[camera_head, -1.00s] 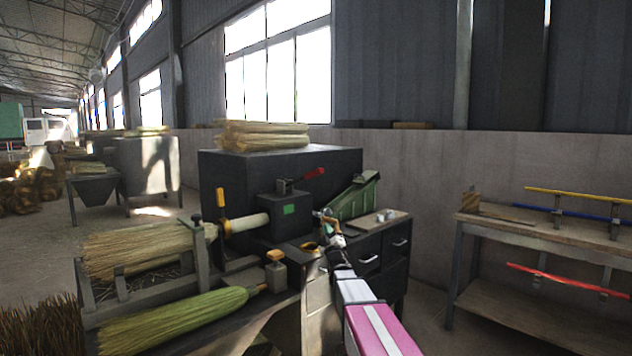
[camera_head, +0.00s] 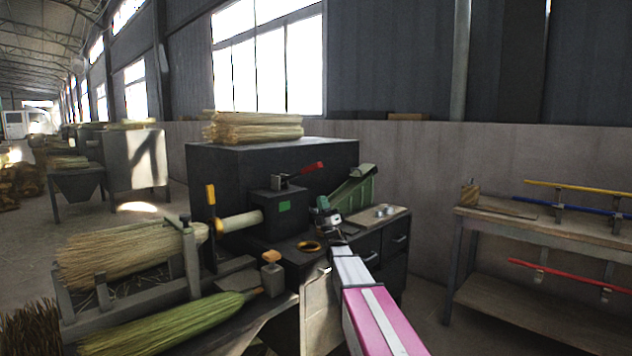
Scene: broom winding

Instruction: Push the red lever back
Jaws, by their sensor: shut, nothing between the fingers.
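The red lever (camera_head: 313,167) sits on top of the dark machine box (camera_head: 268,212), pivoting on a small bracket (camera_head: 289,181). Its red grip points up and to the right. My gripper (camera_head: 324,206) is at the end of my arm, in front of the box and below and slightly right of the red grip. It is shut and empty, and apart from the lever. The fingertips are small and partly lost against the green chute behind.
A green chute (camera_head: 357,192) stands right of the lever. A yellow-handled lever (camera_head: 211,195) and a broom (camera_head: 135,250) are at the left. A black cabinet (camera_head: 378,250) is below. A shelf with coloured handles (camera_head: 560,225) stands at the right.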

